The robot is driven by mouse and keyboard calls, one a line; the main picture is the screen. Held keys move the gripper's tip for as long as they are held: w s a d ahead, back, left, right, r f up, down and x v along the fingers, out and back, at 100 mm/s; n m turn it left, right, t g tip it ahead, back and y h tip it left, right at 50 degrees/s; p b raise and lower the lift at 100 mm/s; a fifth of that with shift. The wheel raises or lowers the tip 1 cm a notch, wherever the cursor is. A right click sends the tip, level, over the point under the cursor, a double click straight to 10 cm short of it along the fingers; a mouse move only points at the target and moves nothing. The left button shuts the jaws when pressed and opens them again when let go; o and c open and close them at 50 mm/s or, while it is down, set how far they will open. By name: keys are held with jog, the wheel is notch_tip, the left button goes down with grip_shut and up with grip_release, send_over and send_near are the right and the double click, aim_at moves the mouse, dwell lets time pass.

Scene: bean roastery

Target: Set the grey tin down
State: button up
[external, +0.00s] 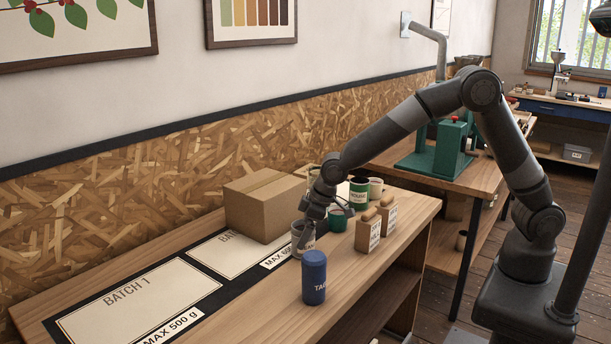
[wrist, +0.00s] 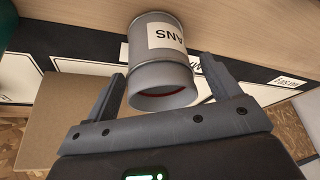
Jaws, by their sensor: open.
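The grey tin (external: 301,240) stands upright on the wooden bench, behind the blue tin and close to the black-bordered mat. In the wrist view the grey tin (wrist: 157,62) has an open mouth facing me and a white label ending in "ANS". My gripper (external: 309,222) is low over the tin, its fingers spread. In the wrist view one finger is on each side of the tin, with a visible gap at the right finger. Whether the left finger touches it is hard to tell.
A cardboard box (external: 266,204) stands behind the tin on the mat, which has a "BATCH 1" panel (external: 135,300). A blue tin (external: 314,277) stands in front. Brown bags (external: 368,231) and several tins and cups crowd the right. The BATCH 1 panel is clear.

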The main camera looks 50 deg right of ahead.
jog(key=v, duration=1)
jog(key=s+d+r+m, duration=0.1)
jog(key=s+d+r, duration=0.15)
jog(key=d, duration=0.35)
jog(key=s+d+r+m, duration=0.1)
jog(key=d+r, duration=0.3)
jog(key=d, duration=0.1)
jog(key=s+d+r+m+t+h, duration=0.1)
jog(key=s+d+r, duration=0.1)
jog(key=s+d, duration=0.55)
jog(key=s+d+r+m+t+h, duration=0.1)
jog(key=s+d+r+m, duration=0.15)
jog(key=s+d, duration=0.55)
jog(key=s+d+f+m, duration=0.1)
jog(key=s+d+f, duration=0.1)
jog(key=s+d, duration=0.5)
jog(key=shift+s+h, duration=0.3)
jog(key=shift+s, duration=0.75)
